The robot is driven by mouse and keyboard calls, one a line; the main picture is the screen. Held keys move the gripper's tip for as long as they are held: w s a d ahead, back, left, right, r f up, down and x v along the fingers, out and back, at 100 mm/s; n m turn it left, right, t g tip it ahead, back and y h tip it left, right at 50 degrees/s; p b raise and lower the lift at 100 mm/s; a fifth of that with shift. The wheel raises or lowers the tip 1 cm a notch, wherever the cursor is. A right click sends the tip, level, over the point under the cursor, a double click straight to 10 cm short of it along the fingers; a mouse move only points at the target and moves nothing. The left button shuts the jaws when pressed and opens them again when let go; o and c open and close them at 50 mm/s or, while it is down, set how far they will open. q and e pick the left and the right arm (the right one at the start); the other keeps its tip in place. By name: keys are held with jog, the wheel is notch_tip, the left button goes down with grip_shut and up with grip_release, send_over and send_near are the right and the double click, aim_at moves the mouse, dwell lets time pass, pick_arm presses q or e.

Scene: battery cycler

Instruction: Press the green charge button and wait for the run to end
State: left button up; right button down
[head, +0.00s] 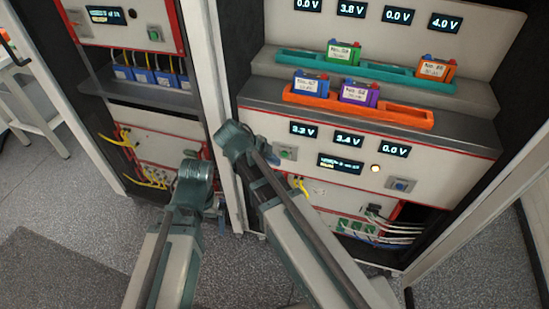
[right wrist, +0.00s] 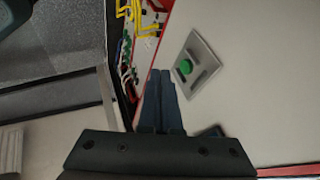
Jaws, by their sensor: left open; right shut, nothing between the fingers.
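The green charge button (head: 286,153) sits on a small grey plate on the white lower panel of the right cabinet. In the right wrist view the green button (right wrist: 186,67) is in plain sight, just right of my fingertips. My right gripper (head: 270,156) is shut and empty, close to the button's left side in the head view. Its dark blue fingers (right wrist: 165,74) do not cover the button; I cannot tell the exact gap. A small display (head: 340,163) with unreadable text and a lit yellowish lamp (head: 375,168) are right of the button. My left gripper (head: 218,212) is open, low near the cabinet post, partly hidden.
An orange tray (head: 415,118) holds a blue and a purple cell; a teal tray (head: 395,71) above holds a green and an orange cell. A blue button (head: 401,185) is at lower right. Another cabinet (head: 125,125) with cables stands left. An open door frame (head: 480,205) bounds the right.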

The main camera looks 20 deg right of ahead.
jog(key=p+v, duration=0.6)
jog(key=v, duration=0.2)
jog(key=shift+a, duration=0.2)
jog(key=shift+s+r, duration=0.15)
jog(key=s+d+f+n+g+y, duration=0.1)
jog(key=s+d+f+n+y, duration=0.2)
jog(key=n, duration=0.9)
jog(key=s+d+f+n+y, duration=0.1)
jog(key=s+n+y, duration=0.3)
jog(key=n, duration=0.7)
jog(key=s+a+r+n+g+h+p, duration=0.1)
jog(key=s+a+r+n+p, duration=0.3)
jog(key=a+r+p, duration=0.4)
jog(key=s+a, duration=0.1)
jog(key=a, duration=0.2)
jog(key=shift+s+a+r+p, duration=0.2)
jog(key=shift+s+r+p, duration=0.05)
jog(key=shift+s+p, duration=0.15)
